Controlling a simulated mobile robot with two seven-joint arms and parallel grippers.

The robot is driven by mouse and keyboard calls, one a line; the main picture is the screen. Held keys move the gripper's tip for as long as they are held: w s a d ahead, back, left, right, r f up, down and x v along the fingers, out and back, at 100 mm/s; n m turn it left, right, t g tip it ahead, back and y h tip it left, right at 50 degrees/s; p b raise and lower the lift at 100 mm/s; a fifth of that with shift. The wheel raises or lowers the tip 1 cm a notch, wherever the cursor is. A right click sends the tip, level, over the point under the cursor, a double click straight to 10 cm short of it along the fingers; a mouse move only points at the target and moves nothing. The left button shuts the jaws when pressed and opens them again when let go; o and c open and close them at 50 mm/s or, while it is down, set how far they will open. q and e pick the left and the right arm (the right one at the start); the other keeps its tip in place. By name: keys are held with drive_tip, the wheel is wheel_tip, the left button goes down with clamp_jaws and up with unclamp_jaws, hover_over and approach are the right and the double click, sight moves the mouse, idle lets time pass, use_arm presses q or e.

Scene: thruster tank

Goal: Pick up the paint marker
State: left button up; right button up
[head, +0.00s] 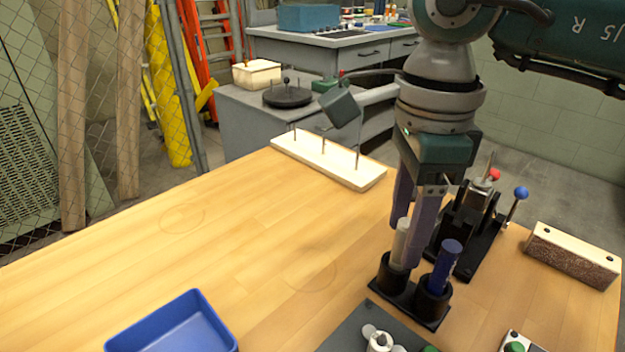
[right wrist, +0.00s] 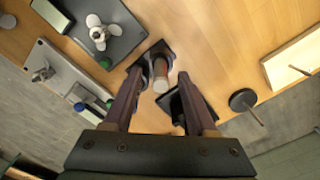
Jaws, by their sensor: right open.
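A pale grey-white marker-like cylinder (head: 401,243) stands upright in one cup of a black two-cup holder (head: 397,288) on the wooden table. A dark blue cylinder (head: 446,263) stands slightly tilted in the other cup. Which of the two is the paint marker I cannot tell for certain. My right gripper (head: 409,243) is open, pointing down, with its fingers around the pale cylinder. In the right wrist view the pale cylinder (right wrist: 160,76) stands between the open fingers, with gaps visible on both sides. My left gripper is out of view.
Right of the holder stands a black fixture (head: 468,230) with red and blue knobs, then a brush block (head: 575,255). Behind is a pale board with upright pins (head: 328,162). A blue tray (head: 175,328) and grey plate (head: 350,335) are in front. The left tabletop is clear.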

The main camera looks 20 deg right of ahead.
drive_tip(key=shift+f, duration=0.15)
clamp_jaws()
idle(0.4)
